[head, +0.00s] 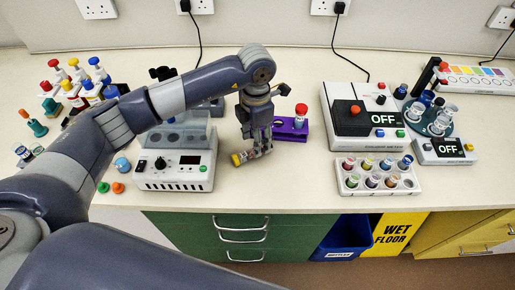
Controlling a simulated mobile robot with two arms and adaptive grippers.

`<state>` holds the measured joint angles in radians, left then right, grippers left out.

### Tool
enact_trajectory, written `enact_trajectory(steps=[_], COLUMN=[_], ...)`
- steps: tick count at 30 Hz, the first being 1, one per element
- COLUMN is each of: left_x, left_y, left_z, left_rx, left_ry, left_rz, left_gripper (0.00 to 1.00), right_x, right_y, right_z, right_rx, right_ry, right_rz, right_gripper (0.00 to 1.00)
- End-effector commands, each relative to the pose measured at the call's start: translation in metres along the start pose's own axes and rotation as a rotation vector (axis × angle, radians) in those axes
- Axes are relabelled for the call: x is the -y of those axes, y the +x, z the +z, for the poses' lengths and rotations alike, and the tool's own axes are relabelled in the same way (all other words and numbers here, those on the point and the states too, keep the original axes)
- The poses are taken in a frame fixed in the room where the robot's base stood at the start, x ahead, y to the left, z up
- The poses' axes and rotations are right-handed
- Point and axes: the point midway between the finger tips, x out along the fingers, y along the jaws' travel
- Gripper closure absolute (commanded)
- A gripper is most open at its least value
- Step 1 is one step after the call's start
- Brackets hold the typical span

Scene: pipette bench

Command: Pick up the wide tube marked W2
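A tube with a yellow cap (237,159) lies on its side on the bench, just right of the white control unit. Its body runs to the right, partly hidden by my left gripper (256,153). My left gripper points down over this tube with its fingertips low at the bench. Whether the fingers are closed on the tube is too small to tell. No W2 mark is readable on any tube. My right gripper is not in view.
A purple holder (290,130) with a red-capped tube stands right of the gripper. A white tube rack (378,190), a device reading OFF (360,122) and a white control unit (175,180) stand nearby. The bench between gripper and rack is clear.

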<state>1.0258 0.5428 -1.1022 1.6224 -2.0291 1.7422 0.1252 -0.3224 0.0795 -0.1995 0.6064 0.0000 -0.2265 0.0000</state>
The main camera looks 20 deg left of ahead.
Motion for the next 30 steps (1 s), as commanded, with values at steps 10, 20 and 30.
enact_trajectory(steps=[10,20,30], left_x=[-0.002,-0.002,-0.002], left_y=[0.042,0.052,0.051], left_z=[0.004,0.004,0.004], left_rx=[-0.002,0.001,0.001], left_ry=[-0.001,0.001,0.000], left_rz=[-0.003,0.000,0.000], left_gripper=[0.53,0.53,1.00], right_x=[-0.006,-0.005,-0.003], right_y=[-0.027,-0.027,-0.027], right_z=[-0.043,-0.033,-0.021], right_rx=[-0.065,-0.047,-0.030], right_ry=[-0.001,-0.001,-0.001], right_rz=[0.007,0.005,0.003], right_gripper=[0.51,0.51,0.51])
